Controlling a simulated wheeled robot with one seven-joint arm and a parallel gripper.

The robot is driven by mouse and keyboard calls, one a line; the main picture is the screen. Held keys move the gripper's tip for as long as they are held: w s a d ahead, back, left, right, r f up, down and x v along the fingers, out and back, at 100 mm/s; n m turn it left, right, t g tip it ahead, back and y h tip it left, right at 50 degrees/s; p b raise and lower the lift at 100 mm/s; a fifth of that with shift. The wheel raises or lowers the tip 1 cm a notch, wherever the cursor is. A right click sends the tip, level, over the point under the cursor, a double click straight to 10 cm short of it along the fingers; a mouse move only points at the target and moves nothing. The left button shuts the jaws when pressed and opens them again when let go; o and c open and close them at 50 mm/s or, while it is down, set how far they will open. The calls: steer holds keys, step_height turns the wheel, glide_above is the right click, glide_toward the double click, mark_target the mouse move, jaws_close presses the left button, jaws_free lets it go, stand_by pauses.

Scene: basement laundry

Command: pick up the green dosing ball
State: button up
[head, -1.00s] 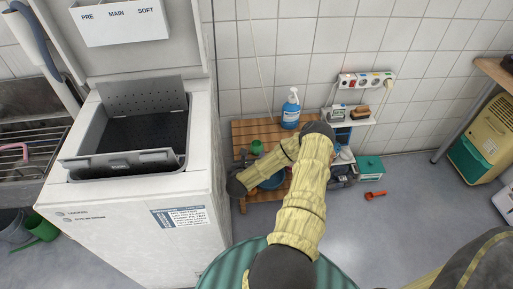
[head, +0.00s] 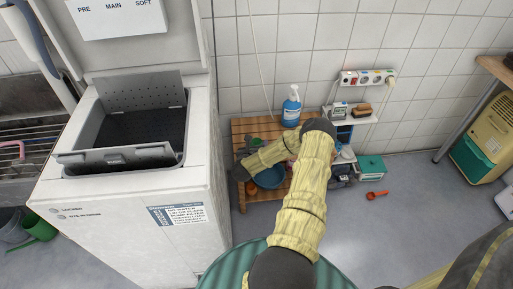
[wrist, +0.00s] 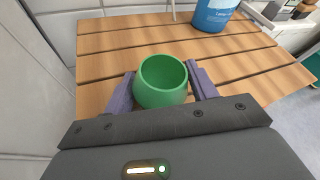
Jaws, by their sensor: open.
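The green dosing ball (wrist: 162,90) is a round, open-topped cup on a slatted wooden surface. In the wrist view it sits between the two purple-grey fingers of my gripper (wrist: 162,82). The fingers are open, one on each side of it; whether they touch it I cannot tell. In the head view the ball (head: 256,143) is small and partly hidden near my wrist, at the back left of the wooden stand (head: 241,128).
The white washer (head: 130,215) rises close on the left, and the tiled wall (head: 270,60) is behind. A shelf with small items stands right.

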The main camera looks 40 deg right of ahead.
mark_target(257, 141)
stand_by(0.4)
steer(key=c, duration=0.6)
steer(key=shift+r, duration=0.1)
step_height(257, 141, up, 10)
steer(key=p, duration=0.3)
stand_by(0.3)
